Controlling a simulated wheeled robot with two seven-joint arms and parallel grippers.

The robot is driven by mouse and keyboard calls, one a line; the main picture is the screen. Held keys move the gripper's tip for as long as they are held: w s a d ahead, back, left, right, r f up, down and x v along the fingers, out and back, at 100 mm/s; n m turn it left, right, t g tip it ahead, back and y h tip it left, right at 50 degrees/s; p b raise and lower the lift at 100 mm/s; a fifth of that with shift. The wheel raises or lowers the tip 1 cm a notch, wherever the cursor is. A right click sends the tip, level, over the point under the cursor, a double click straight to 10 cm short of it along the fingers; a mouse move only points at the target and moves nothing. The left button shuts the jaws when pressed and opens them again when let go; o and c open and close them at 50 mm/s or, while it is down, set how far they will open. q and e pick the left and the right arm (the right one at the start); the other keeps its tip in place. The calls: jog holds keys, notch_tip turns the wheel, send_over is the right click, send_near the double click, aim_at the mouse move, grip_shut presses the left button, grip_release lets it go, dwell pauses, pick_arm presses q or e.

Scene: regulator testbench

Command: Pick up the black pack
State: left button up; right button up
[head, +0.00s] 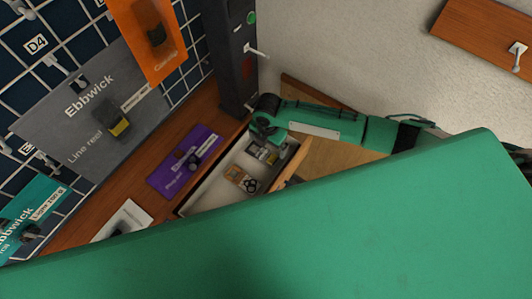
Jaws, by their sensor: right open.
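No pack that is clearly black shows in the head view. A small dark-and-grey item (256,149) lies in an open light tray or drawer (206,195), and I cannot tell whether it is the black pack. My right gripper (264,132) is over the upper end of this tray, close to that item, with its arm coming in from the right. It is open, and no held thing shows in it. My left gripper is not in view. A large green part of mine hides the lower picture.
A small brown item (233,173) and a dark round-shaped item (250,185) lie in the tray. A purple pack (168,178) lies on the wooden bench (92,214). Grey (72,130), orange (148,35) and teal (32,212) packs are at the pegboard. A dark post (236,70) stands behind.

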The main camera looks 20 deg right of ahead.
aim_at(268, 156)
notch_tip(268, 156, down, 3)
jog(key=shift+w, duration=0.15)
jog(key=shift+f, duration=0.7)
jog(key=shift+d+f+p, duration=0.1)
jog(key=shift+f+p, duration=0.5)
jog(key=shift+f, duration=1.65)
jog(key=shift+w, duration=0.1)
jog(key=shift+c, duration=0.2)
jog(key=c, duration=0.8)
jog(key=shift+r, duration=0.1)
notch_tip(268, 156, up, 20)
jog(key=shift+f+b, duration=0.1)
jog(key=shift+b, duration=0.65)
